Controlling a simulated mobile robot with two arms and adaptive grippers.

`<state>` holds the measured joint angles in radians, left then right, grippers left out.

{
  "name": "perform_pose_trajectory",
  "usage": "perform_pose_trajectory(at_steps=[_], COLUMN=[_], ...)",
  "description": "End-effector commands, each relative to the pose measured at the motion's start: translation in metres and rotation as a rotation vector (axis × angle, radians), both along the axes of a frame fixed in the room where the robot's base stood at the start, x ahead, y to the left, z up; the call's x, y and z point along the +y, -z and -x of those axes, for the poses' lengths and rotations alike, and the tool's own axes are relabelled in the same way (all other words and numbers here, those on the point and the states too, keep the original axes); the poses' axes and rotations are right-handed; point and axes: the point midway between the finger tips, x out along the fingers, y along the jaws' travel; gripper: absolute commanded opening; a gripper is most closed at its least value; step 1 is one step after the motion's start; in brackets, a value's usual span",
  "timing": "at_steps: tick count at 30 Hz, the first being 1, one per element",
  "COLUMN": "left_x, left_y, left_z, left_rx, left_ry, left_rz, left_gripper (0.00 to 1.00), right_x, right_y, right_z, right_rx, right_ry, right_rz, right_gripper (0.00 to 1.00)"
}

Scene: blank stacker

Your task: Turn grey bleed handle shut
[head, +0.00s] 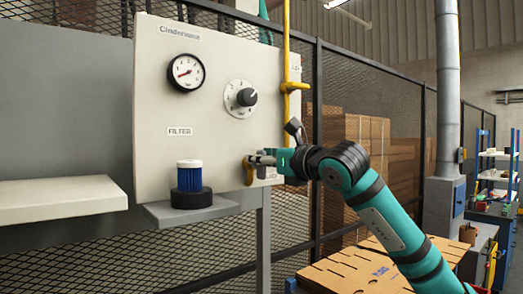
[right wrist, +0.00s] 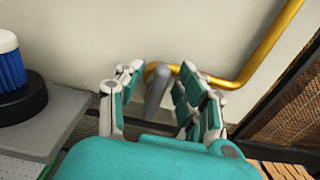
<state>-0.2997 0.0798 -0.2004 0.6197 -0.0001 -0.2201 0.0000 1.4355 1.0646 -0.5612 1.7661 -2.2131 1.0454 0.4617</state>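The grey bleed handle (right wrist: 158,88) hangs from the yellow pipe (right wrist: 215,80) low on the pale panel, slightly tilted in the right wrist view. My right gripper (right wrist: 160,100) is open, with one finger on each side of the handle. The handle is nearer the left finger, with a wider gap to the right one; I cannot tell whether it touches. In the head view my right gripper (head: 262,160) is at the panel's lower right corner and largely hides the handle. My left gripper is not in view.
The panel (head: 220,135) carries a gauge (head: 185,73) and a dial knob (head: 246,97). A blue filter (head: 189,176) stands in a black base on a grey shelf (head: 158,214), left of the gripper. Mesh fence and cardboard boxes (head: 365,128) are behind my arm.

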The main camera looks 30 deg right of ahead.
Motion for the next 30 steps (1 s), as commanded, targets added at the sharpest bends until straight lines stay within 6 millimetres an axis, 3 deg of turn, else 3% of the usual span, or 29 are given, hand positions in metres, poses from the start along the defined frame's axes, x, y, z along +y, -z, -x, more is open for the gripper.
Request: perform_pose_trajectory(at_steps=[11, 19, 30], left_x=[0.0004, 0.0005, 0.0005], left_y=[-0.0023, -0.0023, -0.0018], left_z=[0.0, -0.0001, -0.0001], left_rx=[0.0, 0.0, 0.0], left_ry=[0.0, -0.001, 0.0], left_rz=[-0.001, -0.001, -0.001], left_gripper=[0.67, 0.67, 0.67], right_x=[0.0007, 0.0006, 0.0007], right_y=[0.0002, 0.0, 0.0], right_z=[-0.0054, -0.0051, -0.005], right_rx=[-0.002, -0.001, -0.003], right_ry=[0.0, 0.0, 0.0], right_rz=[0.0, 0.0, 0.012], right_gripper=[0.36, 0.01, 0.0])
